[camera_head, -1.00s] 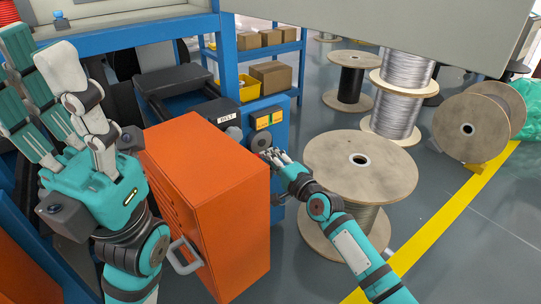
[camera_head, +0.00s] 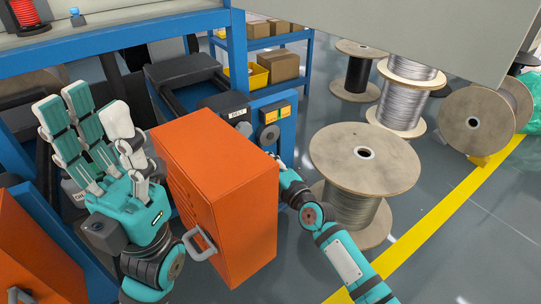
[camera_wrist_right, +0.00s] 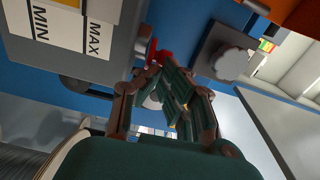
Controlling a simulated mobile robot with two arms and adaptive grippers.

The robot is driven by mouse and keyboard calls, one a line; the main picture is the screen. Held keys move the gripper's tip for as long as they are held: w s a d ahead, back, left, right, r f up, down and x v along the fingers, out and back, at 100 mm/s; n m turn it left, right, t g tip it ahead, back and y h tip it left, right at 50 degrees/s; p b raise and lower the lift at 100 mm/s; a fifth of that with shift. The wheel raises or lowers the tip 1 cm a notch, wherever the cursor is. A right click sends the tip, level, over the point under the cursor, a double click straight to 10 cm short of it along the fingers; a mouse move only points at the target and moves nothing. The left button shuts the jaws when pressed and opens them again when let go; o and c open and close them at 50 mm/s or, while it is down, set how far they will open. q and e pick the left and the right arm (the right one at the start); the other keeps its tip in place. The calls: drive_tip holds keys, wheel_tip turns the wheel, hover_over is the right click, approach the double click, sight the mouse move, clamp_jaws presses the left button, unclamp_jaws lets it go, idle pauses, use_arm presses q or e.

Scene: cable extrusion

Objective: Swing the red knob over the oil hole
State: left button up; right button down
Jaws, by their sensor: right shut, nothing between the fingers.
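The red knob (camera_wrist_right: 152,53) shows in the right wrist view, a small red part beside a grey box (camera_wrist_right: 75,35) labelled MIN and MAX. My right gripper (camera_wrist_right: 166,72) is shut and empty, its fingertips right at the knob. Whether they touch it I cannot tell. In the head view the right hand is mostly hidden behind the orange cabinet (camera_head: 222,190). The oil hole cannot be made out. My left gripper (camera_head: 95,112) is open and empty at the left of the head view, fingers pointing up.
The orange cabinet stands between my arms, close to the right hand. A blue panel (camera_head: 288,138) with yellow labels is behind it. A large wooden spool (camera_head: 365,175) stands close beside my right forearm. A grey knob (camera_wrist_right: 231,62) is right of the fingers.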

wheel_tip(320, 180, up, 10)
drive_tip(key=a, duration=0.1)
drive_tip(key=shift+s, duration=0.25)
idle(0.5)
